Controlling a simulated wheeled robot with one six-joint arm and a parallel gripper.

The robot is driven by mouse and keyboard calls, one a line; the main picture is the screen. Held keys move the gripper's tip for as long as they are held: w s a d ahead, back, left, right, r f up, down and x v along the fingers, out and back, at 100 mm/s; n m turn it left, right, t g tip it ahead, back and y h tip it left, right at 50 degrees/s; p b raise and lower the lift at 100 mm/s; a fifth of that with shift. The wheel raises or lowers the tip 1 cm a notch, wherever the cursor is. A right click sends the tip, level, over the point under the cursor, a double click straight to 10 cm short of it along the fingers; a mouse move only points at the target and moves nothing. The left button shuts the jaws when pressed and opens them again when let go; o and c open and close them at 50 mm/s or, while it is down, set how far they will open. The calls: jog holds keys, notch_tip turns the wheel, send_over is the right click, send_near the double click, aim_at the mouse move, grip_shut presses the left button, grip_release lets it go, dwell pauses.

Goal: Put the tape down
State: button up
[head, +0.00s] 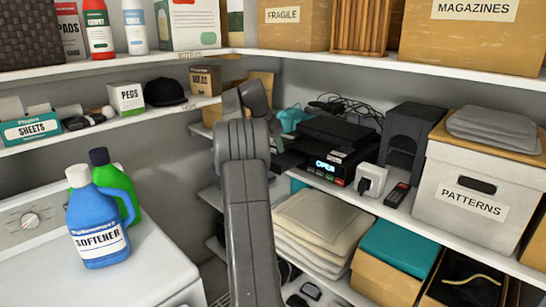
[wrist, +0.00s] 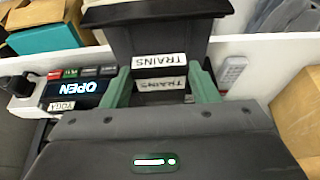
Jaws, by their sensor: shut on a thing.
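A black tape (wrist: 165,32) with white TRAINS labels is between the two green fingers of my gripper (wrist: 162,88) in the wrist view. The labels appear upside down. The fingers press on its sides at the near end, and the tape reaches away from them. In the head view my grey arm covers most of the gripper, so the tape is hard to make out there. A black player (head: 327,168) with a lit OPEN display stands on the middle shelf just right of my arm; the display also shows in the wrist view (wrist: 72,88).
A black box (head: 340,131) lies on the player. A white plug adapter (head: 371,180), a remote (head: 397,195), a black rack (head: 408,145) and the PATTERNS box (head: 470,205) stand to its right. A YOGA label (wrist: 61,105) shows below the display. Cables (head: 345,107) lie behind.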

notch_tip(320, 180, down, 4)
jog(key=shift+f, duration=0.2)
jog(key=shift+s+f, duration=0.2)
jog(key=shift+f, duration=0.5)
jog(key=o, duration=1)
jog(key=shift+a+f, duration=0.15)
jog(key=shift+f, duration=0.1)
jog(key=shift+o, duration=0.2)
jog(key=shift+r, duration=0.2)
jog(key=v, duration=1.3)
jog(key=shift+w+d+r, duration=0.25)
jog(key=shift+w+r, duration=0.05)
